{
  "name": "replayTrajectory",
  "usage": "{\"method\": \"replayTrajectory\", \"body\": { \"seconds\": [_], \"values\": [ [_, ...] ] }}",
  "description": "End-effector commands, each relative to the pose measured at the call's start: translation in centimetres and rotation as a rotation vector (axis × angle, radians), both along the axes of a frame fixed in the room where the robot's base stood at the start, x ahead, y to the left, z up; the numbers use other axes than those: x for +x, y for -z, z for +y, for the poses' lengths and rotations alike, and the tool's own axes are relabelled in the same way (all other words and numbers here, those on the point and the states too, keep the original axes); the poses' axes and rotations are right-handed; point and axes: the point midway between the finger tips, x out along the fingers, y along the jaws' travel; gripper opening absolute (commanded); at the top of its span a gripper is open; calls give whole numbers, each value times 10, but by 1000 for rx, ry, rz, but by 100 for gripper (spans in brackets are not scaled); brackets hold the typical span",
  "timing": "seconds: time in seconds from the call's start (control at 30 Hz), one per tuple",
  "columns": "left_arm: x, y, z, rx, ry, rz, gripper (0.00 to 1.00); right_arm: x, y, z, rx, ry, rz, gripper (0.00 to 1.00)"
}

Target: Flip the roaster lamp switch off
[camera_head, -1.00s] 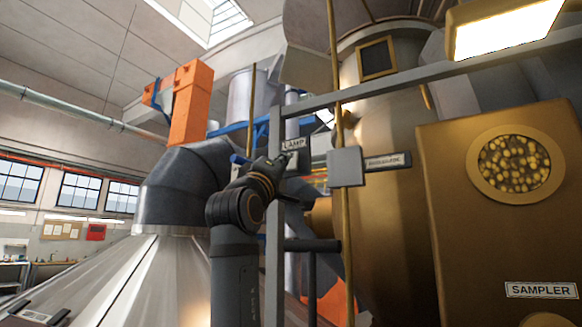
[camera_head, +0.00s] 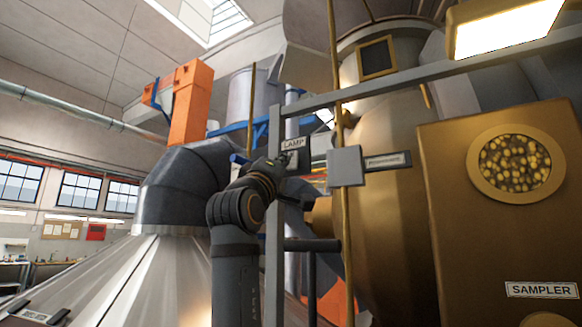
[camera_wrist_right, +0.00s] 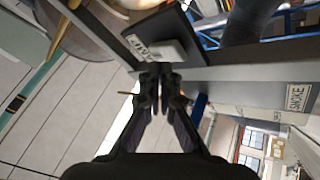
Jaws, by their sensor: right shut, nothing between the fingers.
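The lamp switch box (camera_head: 303,151) is a dark plate labelled LAMP (camera_head: 292,143), mounted on a grey upright post. My right gripper (camera_head: 285,161) is shut and empty, with its fingertips at the box just below the label. In the right wrist view the closed fingertips (camera_wrist_right: 155,72) overlap the lower edge of the switch's pale plate (camera_wrist_right: 166,52), beside the LAMP label (camera_wrist_right: 142,46). The fingers hide part of the switch, so I cannot tell its position or whether they touch it. The roaster lamp (camera_head: 505,28) at the upper right glows bright. My left gripper is out of view.
The grey post (camera_head: 274,220) and crossbar (camera_head: 420,77) frame the switch. A grey box (camera_head: 345,166) on a brass rod stands just right of it. The brass roaster (camera_head: 385,230) and sampler panel (camera_head: 470,240) fill the right. A metal hood (camera_head: 150,275) is at lower left.

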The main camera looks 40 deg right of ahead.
Motion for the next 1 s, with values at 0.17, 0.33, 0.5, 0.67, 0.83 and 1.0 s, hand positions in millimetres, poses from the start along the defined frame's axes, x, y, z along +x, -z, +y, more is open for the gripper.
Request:
{"method": "replayTrajectory", "body": {
  "seconds": [0.17,0.33,0.5,0.67,0.83,1.0],
  "values": [
    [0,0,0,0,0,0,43,3,1,-6,0,0,1,0],
    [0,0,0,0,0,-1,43,3,1,-7,0,0,1,0],
    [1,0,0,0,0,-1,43,3,1,-7,0,1,1,0],
    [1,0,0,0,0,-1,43,3,1,-8,0,1,1,0],
    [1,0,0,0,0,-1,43,4,2,-10,0,1,1,0],
    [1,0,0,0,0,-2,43,5,2,-12,0,1,1,0]
  ]
}}
